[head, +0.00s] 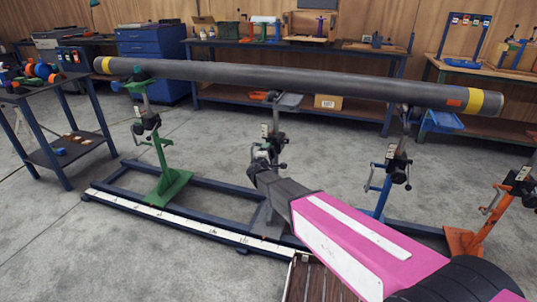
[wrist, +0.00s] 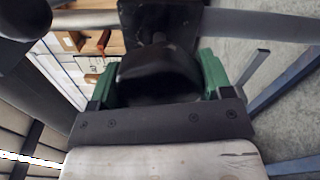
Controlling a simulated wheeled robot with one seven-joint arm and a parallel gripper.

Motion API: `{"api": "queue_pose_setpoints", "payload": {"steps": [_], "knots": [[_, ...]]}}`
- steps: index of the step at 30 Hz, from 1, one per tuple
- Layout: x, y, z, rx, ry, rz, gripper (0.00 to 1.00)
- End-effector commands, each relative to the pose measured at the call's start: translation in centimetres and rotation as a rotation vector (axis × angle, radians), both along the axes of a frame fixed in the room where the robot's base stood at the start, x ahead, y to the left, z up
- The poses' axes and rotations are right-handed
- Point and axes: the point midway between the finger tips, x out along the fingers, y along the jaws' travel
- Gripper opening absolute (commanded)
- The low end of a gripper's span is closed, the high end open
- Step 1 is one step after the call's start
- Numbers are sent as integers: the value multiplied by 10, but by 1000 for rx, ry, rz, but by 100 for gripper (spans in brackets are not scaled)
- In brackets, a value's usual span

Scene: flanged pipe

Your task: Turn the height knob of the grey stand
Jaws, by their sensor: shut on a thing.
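The grey stand (head: 290,101) is in the middle of the head view, under the long pipe (head: 300,80), with a scale plate on its post. My gripper (head: 256,168) reaches the stand's post from the lower right, below the pipe. In the wrist view the height knob (wrist: 155,72) is a rounded black knob between my gripper's two green-padded fingers (wrist: 160,85). The fingers are shut on it, one on each side. In the head view my gripper hides most of the knob, and my arm covers part of the stand's base.
A green stand (head: 165,180) is to the left; a blue stand (head: 384,185) and an orange stand (head: 490,220) are to the right. A dark blue floor frame (head: 215,200) with a white scale rail (head: 170,217) runs below. A side table (head: 60,155) stands left.

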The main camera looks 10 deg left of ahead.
Motion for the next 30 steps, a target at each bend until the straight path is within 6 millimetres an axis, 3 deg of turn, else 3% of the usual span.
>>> {"api": "queue_pose_setpoints", "payload": {"steps": [9, 25, 26, 27, 28, 30], "knots": [[-1, 0, -1, -116, 10, 1, 49], [-1, 0, -1, -136, 12, 1, 49], [-1, 0, -1, -135, 12, 1, 79], [-1, 0, -1, -135, 12, 1, 92], [-1, 0, -1, -135, 12, 1, 98], [-1, 0, -1, -135, 12, 1, 98]]}}
